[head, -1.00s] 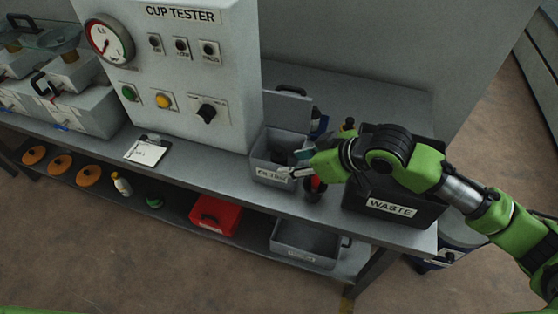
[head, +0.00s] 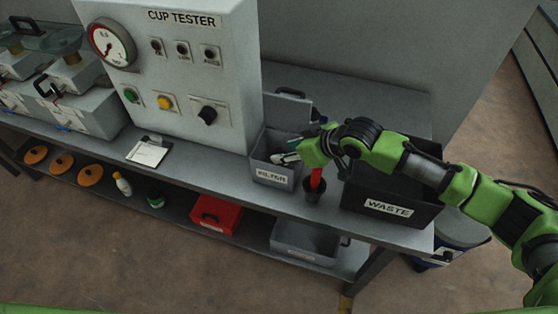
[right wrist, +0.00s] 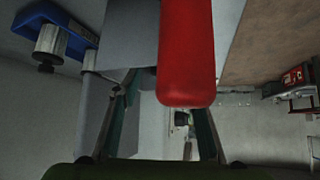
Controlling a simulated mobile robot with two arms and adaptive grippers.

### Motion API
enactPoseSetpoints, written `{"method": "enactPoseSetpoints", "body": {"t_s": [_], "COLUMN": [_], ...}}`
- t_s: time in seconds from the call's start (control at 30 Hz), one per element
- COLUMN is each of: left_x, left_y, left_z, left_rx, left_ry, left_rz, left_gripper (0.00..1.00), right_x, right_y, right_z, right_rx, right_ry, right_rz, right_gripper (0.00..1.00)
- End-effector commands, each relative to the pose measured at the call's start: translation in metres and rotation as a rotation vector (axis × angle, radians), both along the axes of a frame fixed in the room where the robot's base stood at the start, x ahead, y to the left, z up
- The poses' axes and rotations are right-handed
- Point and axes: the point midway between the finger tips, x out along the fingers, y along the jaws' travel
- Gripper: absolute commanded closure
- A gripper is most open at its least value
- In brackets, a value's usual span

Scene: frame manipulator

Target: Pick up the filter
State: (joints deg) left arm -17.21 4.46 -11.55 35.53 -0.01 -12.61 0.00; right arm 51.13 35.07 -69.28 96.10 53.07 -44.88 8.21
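A grey bin labelled FILTER (head: 270,177) stands on the bench to the right of the cup tester, its lid up behind it. My right gripper (head: 284,155) is at the bin's opening, with its fingers reaching over the right rim. In the right wrist view the two fingers of the gripper (right wrist: 160,112) stand apart with a gap between them. I cannot make out a filter; the bin's inside is mostly hidden by the gripper and shadow. My left gripper is not in view.
A red-handled tool (head: 317,180) stands in a dark cup just right of the bin; its handle (right wrist: 186,50) looms close in the right wrist view. A black WASTE box (head: 388,209) is further right. The cup tester (head: 185,80) blocks the left side.

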Motion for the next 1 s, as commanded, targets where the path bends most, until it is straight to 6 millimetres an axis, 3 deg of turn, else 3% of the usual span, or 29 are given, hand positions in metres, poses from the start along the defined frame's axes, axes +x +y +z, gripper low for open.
{"method": "enactPoseSetpoints", "body": {"t_s": [0.4,0.73,0.87,1.0], "left_x": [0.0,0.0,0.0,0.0], "left_y": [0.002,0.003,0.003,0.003], "left_z": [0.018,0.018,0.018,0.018], "left_rx": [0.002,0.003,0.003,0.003], "left_ry": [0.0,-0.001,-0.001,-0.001], "left_rz": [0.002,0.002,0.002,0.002], "left_gripper": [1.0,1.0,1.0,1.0], "right_x": [0.022,0.024,0.024,0.024], "right_y": [0.021,0.023,0.023,0.023], "right_z": [-0.032,-0.036,-0.036,-0.035], "right_rx": [0.0,0.0,0.0,0.0], "right_ry": [0.001,-0.001,-0.001,-0.001], "right_rz": [-0.001,-0.001,-0.001,-0.001], "right_gripper": [0.61,0.61,0.92,0.93]}}
